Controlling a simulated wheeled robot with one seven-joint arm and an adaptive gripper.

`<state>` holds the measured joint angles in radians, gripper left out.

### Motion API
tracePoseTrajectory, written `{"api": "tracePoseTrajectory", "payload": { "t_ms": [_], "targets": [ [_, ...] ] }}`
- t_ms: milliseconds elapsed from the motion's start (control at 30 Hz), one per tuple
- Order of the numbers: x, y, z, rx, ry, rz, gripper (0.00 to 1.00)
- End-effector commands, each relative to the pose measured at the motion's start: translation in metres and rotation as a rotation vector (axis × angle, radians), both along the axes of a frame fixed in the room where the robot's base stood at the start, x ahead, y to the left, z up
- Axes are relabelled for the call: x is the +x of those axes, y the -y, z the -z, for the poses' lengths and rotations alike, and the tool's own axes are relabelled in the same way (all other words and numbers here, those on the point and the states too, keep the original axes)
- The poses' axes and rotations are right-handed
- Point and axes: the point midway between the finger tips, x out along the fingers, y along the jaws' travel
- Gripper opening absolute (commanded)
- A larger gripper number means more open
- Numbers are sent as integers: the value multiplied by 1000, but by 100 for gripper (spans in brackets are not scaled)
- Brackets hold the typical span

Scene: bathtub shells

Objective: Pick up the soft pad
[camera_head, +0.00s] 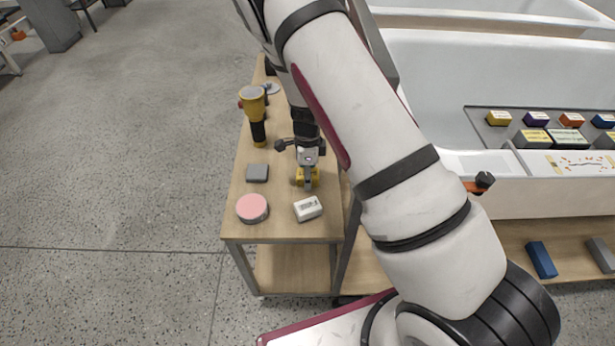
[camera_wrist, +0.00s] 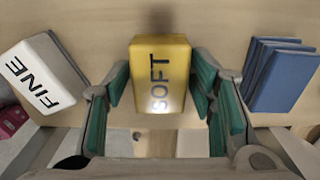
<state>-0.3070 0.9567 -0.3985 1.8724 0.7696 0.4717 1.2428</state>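The soft pad, a yellow block lettered "SOFT", sits in the middle of the wrist view (camera_wrist: 160,72) on the wooden cart top. In the head view its yellow sides (camera_head: 299,177) show around my gripper (camera_head: 308,180), which reaches down over it. In the wrist view my gripper (camera_wrist: 160,98) is open, with a green-lined finger on each side of the pad. A narrow gap shows between the pad and each finger. The pad's lower parts are hidden.
A white block lettered "FINE" (camera_wrist: 38,75) lies left of the pad, also in the head view (camera_head: 308,208). Folded blue pieces (camera_wrist: 283,75) lie right. A pink disc (camera_head: 252,208), grey block (camera_head: 257,173) and yellow-black tool (camera_head: 254,103) share the cart. A bathtub (camera_head: 440,75) stands right.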

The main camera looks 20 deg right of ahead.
Motion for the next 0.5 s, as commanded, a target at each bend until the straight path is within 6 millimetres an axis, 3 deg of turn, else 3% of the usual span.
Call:
{"api": "tracePoseTrajectory", "payload": {
  "t_ms": [33,133,500],
  "targets": [
    [0,0,0,0,0,0,32],
    [0,0,0,0,0,0,10],
    [0,0,-6,1,0,-1,10]
  ]
}}
